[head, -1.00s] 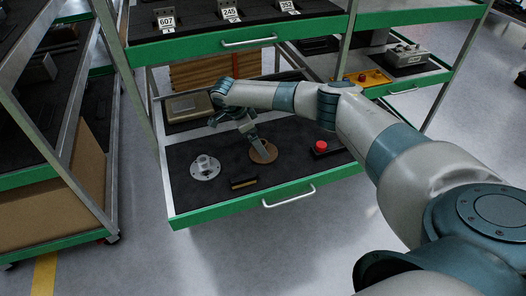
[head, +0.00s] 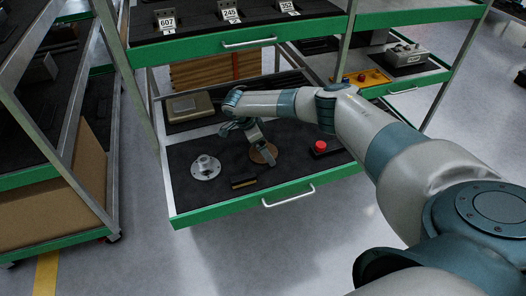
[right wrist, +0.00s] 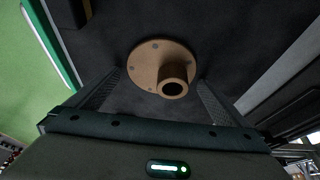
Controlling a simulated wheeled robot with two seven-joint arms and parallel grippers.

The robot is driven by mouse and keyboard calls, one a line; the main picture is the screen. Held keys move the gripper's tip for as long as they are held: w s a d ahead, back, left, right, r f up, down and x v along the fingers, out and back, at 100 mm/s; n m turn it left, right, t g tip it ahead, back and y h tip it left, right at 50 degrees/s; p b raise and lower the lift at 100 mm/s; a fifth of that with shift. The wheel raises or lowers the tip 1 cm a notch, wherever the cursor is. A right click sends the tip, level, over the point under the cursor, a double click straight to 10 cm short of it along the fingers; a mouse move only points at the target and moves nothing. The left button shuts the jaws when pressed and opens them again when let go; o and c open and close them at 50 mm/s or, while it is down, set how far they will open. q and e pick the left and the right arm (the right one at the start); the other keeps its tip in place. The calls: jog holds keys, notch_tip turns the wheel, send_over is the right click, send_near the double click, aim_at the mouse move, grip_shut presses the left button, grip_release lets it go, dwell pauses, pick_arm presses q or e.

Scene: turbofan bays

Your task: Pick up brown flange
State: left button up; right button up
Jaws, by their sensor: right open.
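The brown flange (head: 258,154) lies in the open drawer of the rack, partly hidden behind my right gripper in the head view. In the right wrist view the brown flange (right wrist: 163,68) shows as a round plate with holes and a raised hollow hub. My right gripper (head: 267,160) is over the flange, pointing down. In the right wrist view its two fingers (right wrist: 160,95) are spread, one on each side of the hub's near end, with nothing held. I cannot tell the exact height above the flange. My left gripper is not in view.
A silver flange (head: 205,167) and a dark block with a tan edge (head: 243,181) lie left in the drawer (head: 217,213). A red button box (head: 320,148) stands to the right. A grey-tan box (head: 190,106) sits behind. A shelf (head: 243,43) hangs above.

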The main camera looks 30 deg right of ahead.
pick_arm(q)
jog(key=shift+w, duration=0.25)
pick_arm(e)
jog(key=c, duration=1.5)
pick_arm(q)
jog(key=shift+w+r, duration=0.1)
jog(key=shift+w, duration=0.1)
pick_arm(e)
jog(key=shift+c, duration=0.2)
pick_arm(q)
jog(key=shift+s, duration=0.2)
pick_arm(e)
jog(key=shift+r, duration=0.1)
